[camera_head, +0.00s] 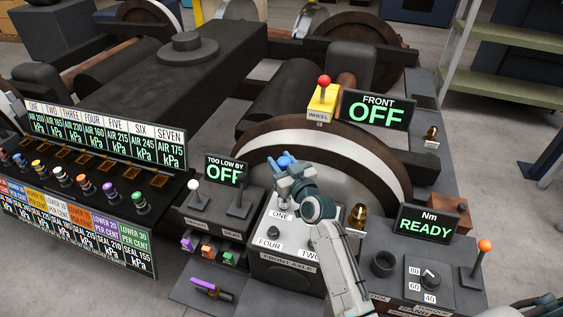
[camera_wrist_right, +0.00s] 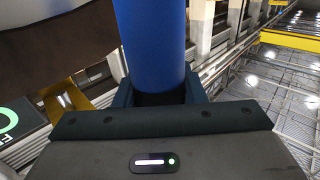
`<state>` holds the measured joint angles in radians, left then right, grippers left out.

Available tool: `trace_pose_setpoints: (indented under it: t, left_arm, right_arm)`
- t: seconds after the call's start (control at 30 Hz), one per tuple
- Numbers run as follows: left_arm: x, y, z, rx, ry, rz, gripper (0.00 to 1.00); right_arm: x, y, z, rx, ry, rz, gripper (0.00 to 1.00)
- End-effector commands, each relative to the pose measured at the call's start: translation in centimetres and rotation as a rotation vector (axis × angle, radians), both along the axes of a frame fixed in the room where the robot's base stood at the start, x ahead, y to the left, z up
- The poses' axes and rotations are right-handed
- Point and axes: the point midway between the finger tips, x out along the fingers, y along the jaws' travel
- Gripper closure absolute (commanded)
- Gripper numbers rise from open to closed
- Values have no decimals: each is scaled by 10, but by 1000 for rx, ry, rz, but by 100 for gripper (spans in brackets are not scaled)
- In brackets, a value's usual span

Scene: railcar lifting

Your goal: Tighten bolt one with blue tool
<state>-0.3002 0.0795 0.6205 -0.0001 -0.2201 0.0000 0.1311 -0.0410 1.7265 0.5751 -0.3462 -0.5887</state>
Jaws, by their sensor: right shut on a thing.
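The blue tool (camera_head: 284,161) is in my right gripper (camera_head: 291,174), over the front axle box (camera_head: 283,273). The right gripper is shut on it; its blue shaft also fills the upper middle of the right wrist view (camera_wrist_right: 151,42), between the fingers. Below the gripper is the label ONE (camera_head: 280,215). The gripper and tool cover the spot above that label, so bolt one and any contact with the tool are hidden. The Nm display (camera_head: 427,224) reads READY. My left gripper is not in view.
A dial (camera_head: 430,280) marked 40, 60 and 80 and an orange-knobbed lever (camera_head: 484,246) stand at the right. A purple-handled tool (camera_head: 212,289) lies on a front tray. The FRONT display (camera_head: 376,110) reads OFF. A large wheel (camera_head: 400,170) rises behind the box.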

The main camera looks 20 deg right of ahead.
Motion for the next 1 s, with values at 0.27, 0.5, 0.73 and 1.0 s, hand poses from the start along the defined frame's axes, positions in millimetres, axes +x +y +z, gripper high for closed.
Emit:
trace_pose_setpoints:
  t: [0.27,0.5,0.73,1.0]
  left_arm:
    - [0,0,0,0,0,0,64]
    - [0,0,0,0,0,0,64]
    - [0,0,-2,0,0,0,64]
    - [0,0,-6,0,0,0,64]
  right_arm:
    - [0,0,2,1,-3,0,95]
    - [0,0,2,1,-3,-1,95]
    - [0,0,-1,1,-3,-1,95]
    - [0,0,-4,1,-3,-1,95]
